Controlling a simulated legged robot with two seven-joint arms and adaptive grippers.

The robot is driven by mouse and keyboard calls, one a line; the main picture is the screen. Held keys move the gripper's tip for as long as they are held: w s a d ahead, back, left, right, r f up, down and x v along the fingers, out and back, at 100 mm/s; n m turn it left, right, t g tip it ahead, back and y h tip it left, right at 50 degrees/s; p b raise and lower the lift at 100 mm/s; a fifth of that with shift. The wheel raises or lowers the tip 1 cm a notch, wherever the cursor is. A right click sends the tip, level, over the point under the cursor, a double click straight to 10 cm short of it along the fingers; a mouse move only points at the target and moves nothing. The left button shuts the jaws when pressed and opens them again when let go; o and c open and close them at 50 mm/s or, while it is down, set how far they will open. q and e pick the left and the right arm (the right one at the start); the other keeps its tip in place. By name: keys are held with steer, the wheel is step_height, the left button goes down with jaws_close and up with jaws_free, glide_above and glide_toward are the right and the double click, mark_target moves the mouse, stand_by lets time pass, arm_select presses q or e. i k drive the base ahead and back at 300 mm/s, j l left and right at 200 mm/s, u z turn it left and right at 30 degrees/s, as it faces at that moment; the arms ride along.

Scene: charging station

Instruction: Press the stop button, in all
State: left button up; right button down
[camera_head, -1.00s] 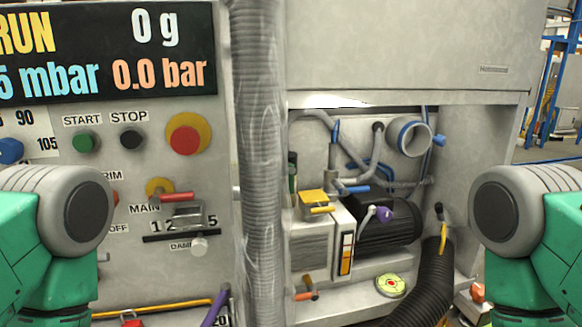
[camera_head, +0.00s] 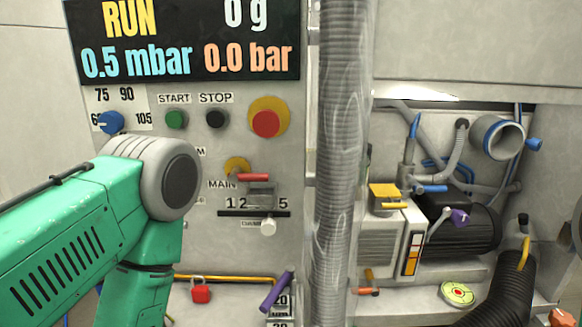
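The stop button (camera_head: 216,119) is a small black round knob on the grey panel, under the label STOP. It sits right of the green start button (camera_head: 175,120) and left of a large red button on a yellow disc (camera_head: 266,122). My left arm shows at the lower left, its grey joint below and left of the start button; its gripper is not in the picture. Nothing covers the stop button. My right gripper is out of view.
A display (camera_head: 185,40) reads RUN above the buttons. A blue dial (camera_head: 110,122) is at the left. A grey ribbed hose (camera_head: 342,170) runs vertically right of the panel. A red padlock (camera_head: 201,291) and a purple handle (camera_head: 277,290) are low down. An open pump bay is at right.

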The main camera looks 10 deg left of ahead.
mark_target(216, 119)
steer(key=k+j+u, duration=0.2)
steer(key=u, duration=0.15)
steer(key=k+j+u, duration=0.15)
steer(key=j+u, duration=0.25)
steer(key=k+j+u, duration=0.1)
steer(key=j+u, duration=0.6)
steer(key=j, duration=0.15)
steer(key=z, duration=1.15)
